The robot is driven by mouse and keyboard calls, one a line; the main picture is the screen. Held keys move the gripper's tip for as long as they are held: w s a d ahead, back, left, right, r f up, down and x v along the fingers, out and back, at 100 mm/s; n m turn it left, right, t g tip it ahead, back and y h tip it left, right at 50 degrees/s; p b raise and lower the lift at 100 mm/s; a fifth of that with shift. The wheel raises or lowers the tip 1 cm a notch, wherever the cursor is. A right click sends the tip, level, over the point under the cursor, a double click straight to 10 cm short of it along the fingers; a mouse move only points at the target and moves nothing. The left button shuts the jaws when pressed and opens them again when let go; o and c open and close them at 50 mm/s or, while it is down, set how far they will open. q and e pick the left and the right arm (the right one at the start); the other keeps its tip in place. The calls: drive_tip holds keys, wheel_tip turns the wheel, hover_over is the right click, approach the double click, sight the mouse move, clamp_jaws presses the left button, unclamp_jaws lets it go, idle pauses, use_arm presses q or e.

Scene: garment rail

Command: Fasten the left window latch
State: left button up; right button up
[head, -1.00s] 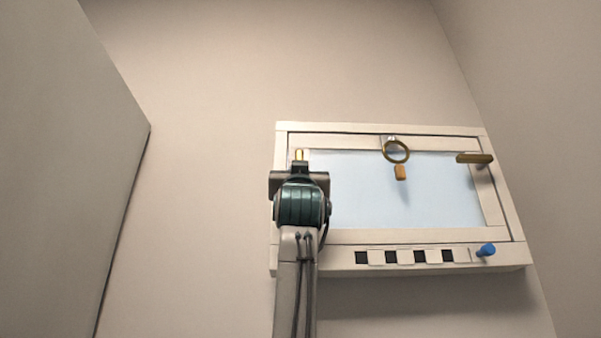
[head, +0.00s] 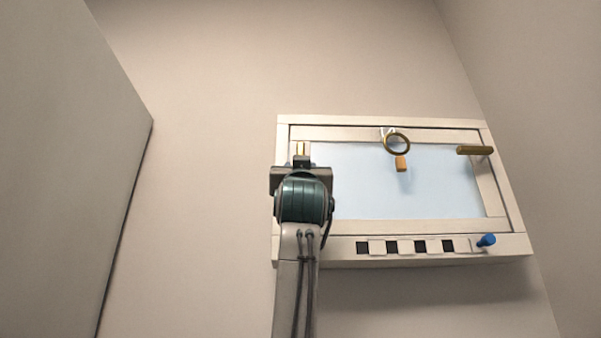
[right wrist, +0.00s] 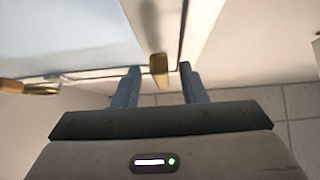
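The left window latch (head: 300,148) is a small brass handle at the upper left corner of the window frame, seen upright in the head view and partly hidden by my gripper. My right gripper (head: 301,161) is in front of it, its fingers mostly hidden there by its own body. In the right wrist view the latch (right wrist: 159,70) is a brass bar, its near end between the two blue-grey fingertips (right wrist: 161,82). The fingers are open, with a gap on each side of the bar. The right latch (head: 475,150) is a brass bar lying level. My left gripper is not in view.
A brass ring (head: 397,143) with an orange tag (head: 401,164) hangs at the window's top middle. A blue knob (head: 486,240) and a row of dark slots sit on the bottom rail (head: 340,250). A large grey panel (head: 60,150) stands at the left. Bare wall lies between.

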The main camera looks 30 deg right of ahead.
drive_tip(key=b+v, duration=0.3)
drive_tip(key=v, duration=0.5)
drive_tip(key=shift+f+b, duration=0.3)
drive_tip(key=shift+b, duration=0.05)
drive_tip(key=shift+w+a, duration=0.1)
